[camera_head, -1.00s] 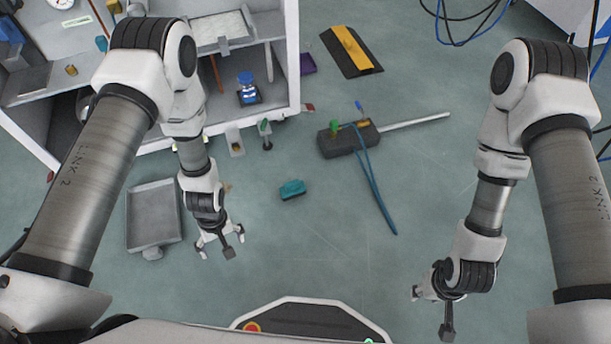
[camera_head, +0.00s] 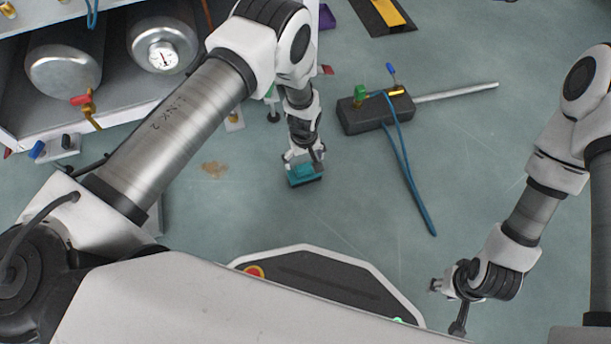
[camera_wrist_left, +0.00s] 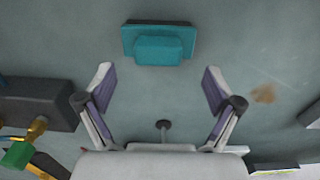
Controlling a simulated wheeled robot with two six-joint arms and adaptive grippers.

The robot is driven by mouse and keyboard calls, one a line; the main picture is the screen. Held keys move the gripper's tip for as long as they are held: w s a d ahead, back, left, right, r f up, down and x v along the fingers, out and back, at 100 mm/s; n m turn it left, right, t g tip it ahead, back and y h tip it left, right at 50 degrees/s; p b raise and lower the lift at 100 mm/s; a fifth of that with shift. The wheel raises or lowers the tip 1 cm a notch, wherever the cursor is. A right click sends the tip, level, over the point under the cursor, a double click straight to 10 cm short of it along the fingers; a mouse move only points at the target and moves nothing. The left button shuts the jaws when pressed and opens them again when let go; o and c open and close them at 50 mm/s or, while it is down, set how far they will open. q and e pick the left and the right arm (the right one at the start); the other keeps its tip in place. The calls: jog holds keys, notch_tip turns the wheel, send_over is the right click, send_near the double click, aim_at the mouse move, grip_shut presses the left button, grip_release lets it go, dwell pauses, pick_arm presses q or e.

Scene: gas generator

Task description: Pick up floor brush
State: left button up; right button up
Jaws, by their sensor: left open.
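The floor brush, a small teal block with a raised grip on a flat base (camera_head: 304,178), lies on the floor below the middle of the head view. It also shows at the top of the left wrist view (camera_wrist_left: 158,46). My left gripper (camera_head: 304,160) is above and beside it, partly covering it in the head view. In the left wrist view its two fingers (camera_wrist_left: 158,80) are spread wide and empty, with the brush beyond the fingertips. My right gripper (camera_head: 448,308) hangs at the lower right, away from the brush, its fingers apart and empty.
A dark box with a metal rod (camera_head: 375,113) and blue cable (camera_head: 415,190) lies right of the brush. A shelf with tanks (camera_head: 65,75) stands at the upper left. A black and yellow piece (camera_head: 385,14) lies at the back. The floor around the brush is clear.

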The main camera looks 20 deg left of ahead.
aim_at(305, 166)
pick_arm(q)
notch_tip(305, 166, down, 6)
jog(key=b, duration=0.3)
jog(key=shift+w+r+b, duration=0.15)
jog(key=shift+r+b, duration=0.1)
jog(key=shift+b, duration=0.15)
jog(key=shift+r, duration=0.2)
jog(key=c, duration=1.3)
notch_tip(305, 166, up, 4)
jog(key=p, duration=0.3)
jog(key=s+d+p, duration=0.3)
jog(key=s+p, duration=0.1)
jog(key=s, duration=0.3)
jog(key=s+d+p, duration=0.2)
jog(key=s+p, duration=0.3)
jog(key=s, duration=0.3)
jog(key=shift+d+r, duration=0.4)
jog(key=shift+r, duration=0.05)
